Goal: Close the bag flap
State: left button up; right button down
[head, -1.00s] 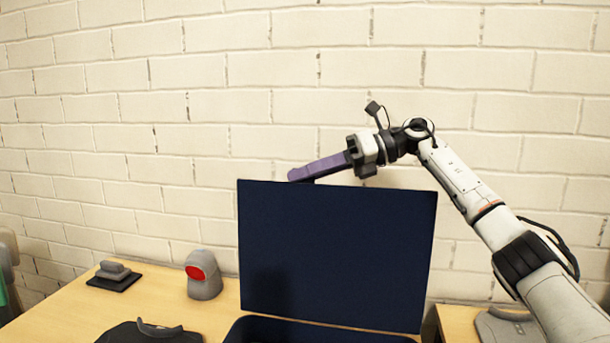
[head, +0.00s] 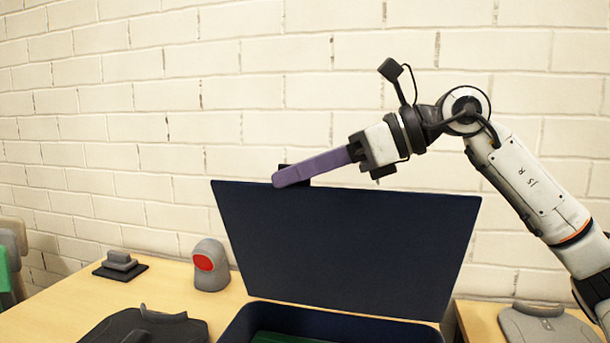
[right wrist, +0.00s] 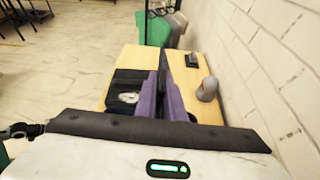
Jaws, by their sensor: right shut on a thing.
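The bag is a dark navy case with a large flat flap (head: 345,245) standing up and leaning toward me. Its lower body (head: 240,325) shows at the bottom of the head view, open, with something green (head: 285,338) inside. My right gripper (head: 288,177) has purple fingers and is shut on the flap's top edge, left of its middle. In the right wrist view the flap's dark edge (right wrist: 163,68) runs between the two purple fingers (right wrist: 162,97). My left gripper is not in view.
A wooden table (head: 60,305) lies to the left and another wooden surface to the right. A grey scanner-like device (head: 211,268) with a red face stands left of the flap. A pale brick wall is behind.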

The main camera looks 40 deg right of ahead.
jog(key=shift+s+a+f+n+b, duration=0.4)
jog(key=shift+s+a+f, duration=0.2)
jog(key=shift+s+a, duration=0.3)
jog(key=shift+s+a+f+h, duration=0.3)
jog(key=shift+a+h, duration=0.1)
jog(key=shift+a, duration=0.2)
jog(key=c, duration=1.9)
grip_release()
jog(key=shift+r, duration=0.1)
jog(key=b+v, duration=0.2)
jog(key=v, duration=0.8)
jog(key=shift+s+d, duration=0.15)
jog(key=shift+s, duration=0.05)
